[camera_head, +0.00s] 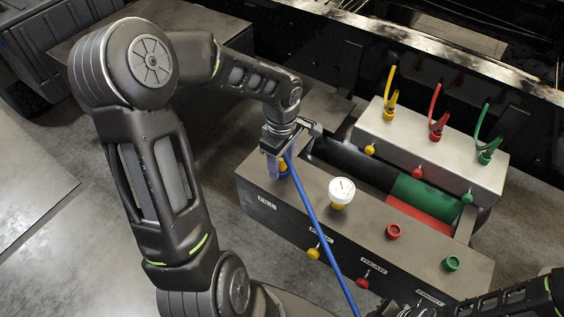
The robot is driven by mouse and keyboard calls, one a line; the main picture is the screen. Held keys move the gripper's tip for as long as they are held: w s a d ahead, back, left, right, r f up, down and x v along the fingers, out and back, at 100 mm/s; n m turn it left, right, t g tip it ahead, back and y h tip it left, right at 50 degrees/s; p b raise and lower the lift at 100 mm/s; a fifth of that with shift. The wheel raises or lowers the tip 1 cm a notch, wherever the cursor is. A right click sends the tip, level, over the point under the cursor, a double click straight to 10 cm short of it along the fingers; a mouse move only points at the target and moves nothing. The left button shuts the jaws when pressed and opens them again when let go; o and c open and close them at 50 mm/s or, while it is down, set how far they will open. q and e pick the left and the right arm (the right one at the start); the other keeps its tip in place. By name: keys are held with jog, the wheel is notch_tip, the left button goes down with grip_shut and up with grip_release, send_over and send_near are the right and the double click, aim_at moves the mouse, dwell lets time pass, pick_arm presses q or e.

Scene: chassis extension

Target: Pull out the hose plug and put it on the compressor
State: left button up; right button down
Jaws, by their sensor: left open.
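My left gripper (283,155) is open above the left end of the dark grey compressor box (270,203). A blue hose (318,228) runs from beside its fingers down to the bottom edge. The hose's upper end and plug are largely hidden by the gripper, so I cannot tell how the plug sits. A bit of yellow fitting (283,167) shows under the fingers. The box top carries a white gauge (341,190), a red socket (393,231) and a green socket (452,263). My right arm enters at bottom right; its gripper is mostly cut off at the bottom edge.
Yellow (314,253) and red (362,283) knobs stick out of the box front. A dark chassis rail (460,55) crosses behind.

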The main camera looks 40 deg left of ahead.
pick_arm(q)
jog(key=shift+b, duration=0.3)
jog(key=shift+c, duration=0.3)
grip_shut()
dwell(0.5)
jog(key=o, duration=0.5)
grip_release()
jog(key=shift+o, duration=0.2)
jog(key=shift+r, duration=3.9)
